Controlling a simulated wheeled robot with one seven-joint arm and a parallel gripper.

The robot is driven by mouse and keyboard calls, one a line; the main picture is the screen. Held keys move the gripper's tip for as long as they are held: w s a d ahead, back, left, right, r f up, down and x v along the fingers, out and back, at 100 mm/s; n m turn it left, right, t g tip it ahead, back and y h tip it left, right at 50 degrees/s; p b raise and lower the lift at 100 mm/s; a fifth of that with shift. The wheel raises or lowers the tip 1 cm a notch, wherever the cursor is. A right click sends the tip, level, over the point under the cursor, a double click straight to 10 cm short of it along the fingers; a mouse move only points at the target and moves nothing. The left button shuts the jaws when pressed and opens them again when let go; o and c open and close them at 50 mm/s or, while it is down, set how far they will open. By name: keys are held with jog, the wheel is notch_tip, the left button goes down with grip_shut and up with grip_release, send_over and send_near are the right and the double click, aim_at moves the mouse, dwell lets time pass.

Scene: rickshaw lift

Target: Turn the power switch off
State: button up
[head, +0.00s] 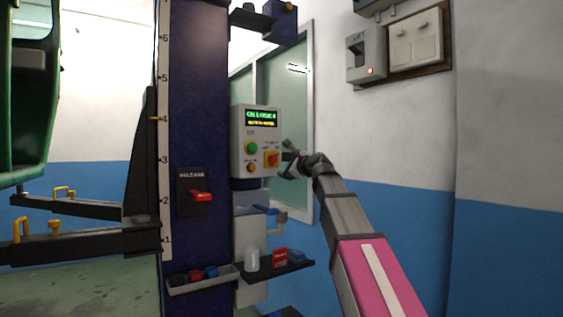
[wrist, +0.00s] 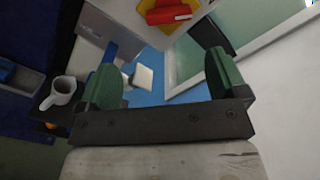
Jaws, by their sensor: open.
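A grey control box (head: 256,131) is mounted on the blue lift column, with a lit green and yellow display. At its lower right is a red rotary switch (head: 272,159) on a yellow plate. In the wrist view the red switch handle (wrist: 170,13) shows at the top edge, partly cut off, and looks roughly level in that picture. My gripper (head: 287,160) is just right of the box, close to the switch. In the wrist view my gripper (wrist: 165,78) has its green fingers wide apart with nothing held between them. The switch lies beyond the fingertips.
A green button (head: 251,148) and an orange button (head: 251,167) sit left of the switch. A red release lever (head: 200,196) is on the column. Below, a shelf (head: 289,268) holds a white mug (head: 252,260) and small boxes. A wall switch box (head: 367,55) is at upper right.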

aim_at(276, 160)
jog(key=x, duration=0.3)
jog(key=r+x, duration=0.1)
jog(key=x, duration=0.6)
jog(key=shift+w+a+r, duration=0.15)
jog(key=shift+w+r, duration=0.1)
jog(key=shift+w, duration=0.1)
jog(key=c, duration=0.9)
